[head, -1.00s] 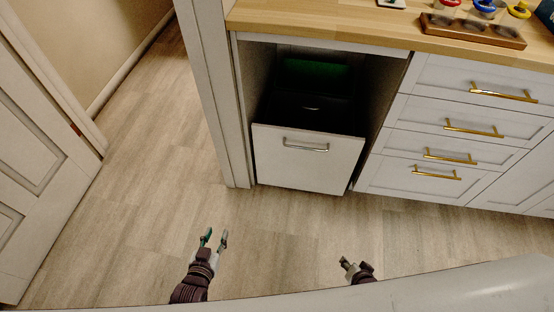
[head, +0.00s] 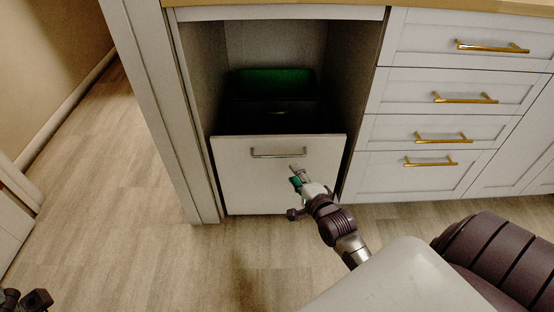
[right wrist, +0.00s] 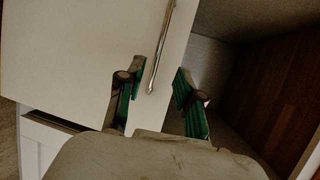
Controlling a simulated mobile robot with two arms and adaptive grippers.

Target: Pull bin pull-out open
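The bin pull-out (head: 240,180) is a white front panel low in an open cabinet bay, with a silver bar handle (head: 278,154) near its top edge. A dark bin with a green back part (head: 273,82) shows behind it. The panel looks roughly level with the cabinet front. My right gripper (head: 297,173) is at the panel's right half, just below the handle's right end. In the right wrist view its green-padded fingers (right wrist: 159,70) are apart, with the handle (right wrist: 163,45) running between and beyond their tips; contact is not visible. My left gripper (head: 28,300) is partly cut off at bottom left.
White drawers with gold handles (head: 465,98) stand to the right under a wooden counter (head: 290,3). A white post (head: 160,110) borders the bay on the left. The wood floor (head: 130,210) in front and to the left is clear.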

